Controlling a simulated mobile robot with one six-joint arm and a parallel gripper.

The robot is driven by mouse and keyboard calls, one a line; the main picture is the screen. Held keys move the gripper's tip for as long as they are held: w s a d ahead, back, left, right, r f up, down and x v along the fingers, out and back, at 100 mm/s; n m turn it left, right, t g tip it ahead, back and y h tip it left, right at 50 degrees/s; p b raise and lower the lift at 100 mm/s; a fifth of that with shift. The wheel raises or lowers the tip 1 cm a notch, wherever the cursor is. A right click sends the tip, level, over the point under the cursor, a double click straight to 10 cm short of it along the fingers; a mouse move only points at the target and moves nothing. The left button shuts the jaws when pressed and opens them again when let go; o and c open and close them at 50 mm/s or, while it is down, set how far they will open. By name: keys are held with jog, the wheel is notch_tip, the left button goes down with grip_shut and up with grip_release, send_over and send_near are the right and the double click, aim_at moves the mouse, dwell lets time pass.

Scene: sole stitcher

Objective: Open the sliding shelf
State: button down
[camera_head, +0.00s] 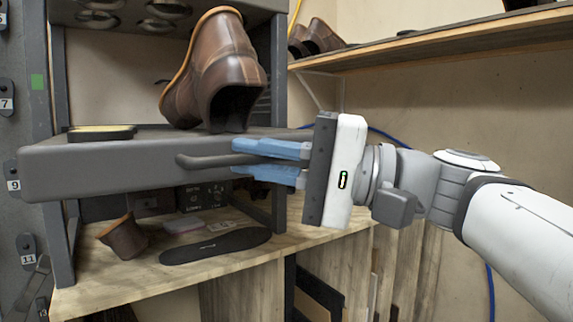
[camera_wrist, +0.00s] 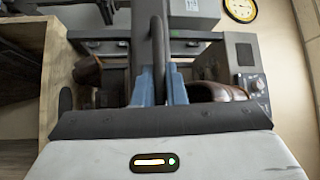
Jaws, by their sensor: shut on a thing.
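The sliding shelf (camera_head: 100,170) is a dark grey slab in a grey metal rack, with a bar handle (camera_head: 200,161) on its front. My gripper (camera_head: 262,165) has blue fingers and is shut on the right part of this handle. In the wrist view the handle (camera_wrist: 158,50) runs upright between the blue fingertips (camera_wrist: 160,92). A brown leather boot (camera_head: 215,75) rests tilted on the shelf top, and part of it shows in the wrist view (camera_wrist: 215,91).
A wooden bench (camera_head: 130,280) below holds a brown leather piece (camera_head: 123,237) and a dark sole (camera_head: 215,246). A wall shelf (camera_head: 430,45) with shoes is at the upper right. A numbered panel (camera_head: 12,130) stands at the left. A blue cable hangs behind my arm.

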jog(key=shift+d, duration=0.1)
dwell(0.3)
jog(key=c, duration=1.6)
grip_release()
jog(key=shift+w, duration=0.1)
jog(key=shift+c, duration=0.2)
jog(key=shift+o, duration=0.8)
jog(key=shift+d, duration=0.1)
jog(key=d+f+b, duration=0.1)
jog(key=d, duration=0.6)
jog(key=shift+s+d, duration=0.25)
jog(key=shift+s, duration=0.1)
jog(key=shift+f, duration=0.1)
